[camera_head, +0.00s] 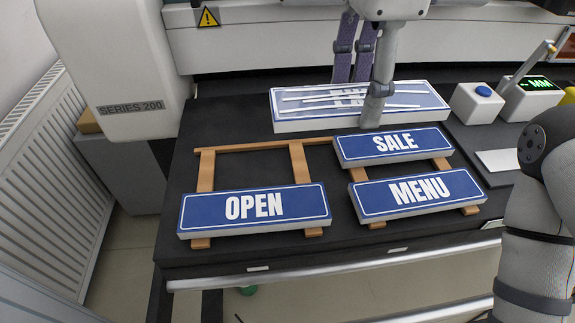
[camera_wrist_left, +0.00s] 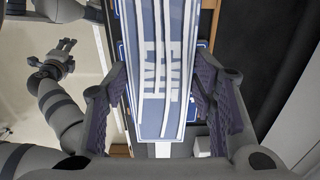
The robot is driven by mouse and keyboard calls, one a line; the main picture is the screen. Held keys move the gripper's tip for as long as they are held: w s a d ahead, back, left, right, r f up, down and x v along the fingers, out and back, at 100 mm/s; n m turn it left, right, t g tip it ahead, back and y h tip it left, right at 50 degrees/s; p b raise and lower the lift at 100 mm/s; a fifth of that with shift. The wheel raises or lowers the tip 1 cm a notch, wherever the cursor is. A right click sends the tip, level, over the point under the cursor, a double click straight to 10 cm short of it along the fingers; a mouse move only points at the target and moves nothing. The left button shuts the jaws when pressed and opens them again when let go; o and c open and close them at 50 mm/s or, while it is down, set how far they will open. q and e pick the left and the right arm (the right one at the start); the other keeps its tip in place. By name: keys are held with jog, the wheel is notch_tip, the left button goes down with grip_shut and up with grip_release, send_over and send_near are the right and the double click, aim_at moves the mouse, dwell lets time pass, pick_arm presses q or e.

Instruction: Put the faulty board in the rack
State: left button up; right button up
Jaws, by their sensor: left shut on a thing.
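The faulty board, blue with doubled white lettering and white streaks (camera_head: 430,101), is at the back of the dark worktop, behind the rack. My left gripper (camera_head: 365,100) is shut on the board. In the left wrist view the board (camera_wrist_left: 158,100) runs between its two purple-padded fingers (camera_wrist_left: 165,95). I cannot tell whether the board touches the worktop. The wooden rack (camera_head: 245,148) holds the OPEN board (camera_head: 255,209) at lower left, the SALE board (camera_head: 393,146) and the MENU board (camera_head: 416,193). The place above OPEN is empty. My right gripper (camera_wrist_left: 55,60) looks open and empty.
A box with a blue button (camera_head: 483,92) and a box with a green display (camera_head: 538,85) stand at the back right. A white SERIES 200 housing (camera_head: 130,80) overhangs the left. A radiator (camera_head: 45,170) is beyond the worktop's left edge. My right arm is at the right.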

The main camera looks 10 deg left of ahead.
pick_arm(q)
jog(key=shift+a, duration=0.25)
jog(key=a+f, duration=0.3)
jog(key=a, duration=0.1)
jog(key=w+a+f, duration=0.1)
jog(key=a+f, duration=0.3)
jog(key=a, duration=0.1)
jog(key=w+a+f, duration=0.1)
jog(key=a+f, duration=0.2)
jog(key=a, duration=0.1)
jog(key=shift+a+f+p, duration=0.2)
jog(key=shift+a+p, duration=0.1)
jog(key=shift+a, duration=0.05)
jog(key=shift+f, duration=1.45)
jog(key=shift+f, duration=0.15)
jog(key=o, duration=1.2)
notch_tip(320, 180, up, 12)
